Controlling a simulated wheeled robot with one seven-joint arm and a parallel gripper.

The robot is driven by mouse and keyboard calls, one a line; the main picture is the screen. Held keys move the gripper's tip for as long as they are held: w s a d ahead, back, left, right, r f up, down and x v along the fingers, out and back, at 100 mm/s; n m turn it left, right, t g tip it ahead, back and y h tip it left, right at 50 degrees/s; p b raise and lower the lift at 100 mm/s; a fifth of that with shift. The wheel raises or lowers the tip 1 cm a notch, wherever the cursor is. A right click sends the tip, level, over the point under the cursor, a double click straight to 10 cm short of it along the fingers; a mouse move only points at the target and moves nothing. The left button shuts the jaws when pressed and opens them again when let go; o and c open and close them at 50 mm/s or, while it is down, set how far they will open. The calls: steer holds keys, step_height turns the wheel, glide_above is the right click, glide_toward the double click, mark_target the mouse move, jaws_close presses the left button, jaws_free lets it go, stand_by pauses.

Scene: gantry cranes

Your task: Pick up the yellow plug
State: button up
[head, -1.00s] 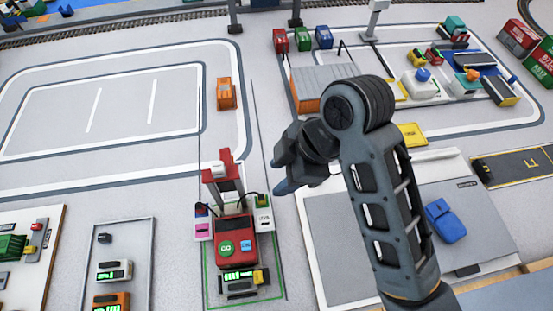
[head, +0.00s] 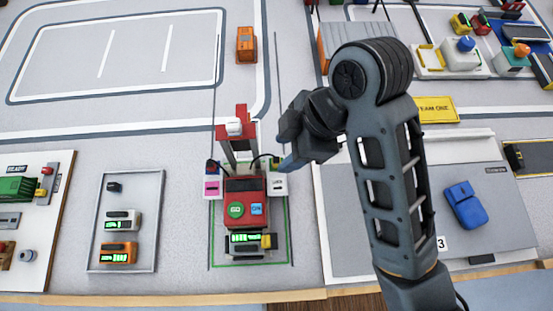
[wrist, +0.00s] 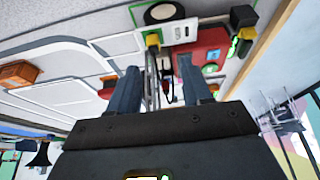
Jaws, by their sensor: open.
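In the wrist view a small yellow plug (wrist: 153,38) with a cable stands at the edge of a white box (wrist: 180,31). My gripper (wrist: 160,80) is open and empty, its two fingers pointing toward that plug from a short distance. In the head view the gripper (head: 284,164) is beside the white box (head: 277,185), right of the red console (head: 246,203); the arm and fingers hide the plug there. Another yellow piece (head: 268,241) sits at the right end of a dark unit with a green display, also seen in the wrist view (wrist: 247,34).
A pink-fronted box (head: 213,185) stands left of the console, and a red tower (head: 234,133) rises behind it. A grey tray (head: 127,220) holds two units with green displays. A blue case (head: 466,205) lies on a grey pad at right. Floor left of the tower is clear.

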mark_target(277, 159)
steer(key=shift+f, duration=0.2)
steer(key=shift+w+a+f+b, duration=0.1)
steer(key=shift+f+b, duration=0.4)
steer(key=shift+w+a+f+b, duration=0.1)
steer(key=shift+f+b, duration=0.4)
steer(key=shift+w+a+f+p, duration=0.15)
steer(key=shift+f+p, duration=0.15)
steer(key=shift+p, duration=0.25)
steer(key=shift+x, duration=1.15)
steer(key=shift+c, duration=0.4)
jaws_close()
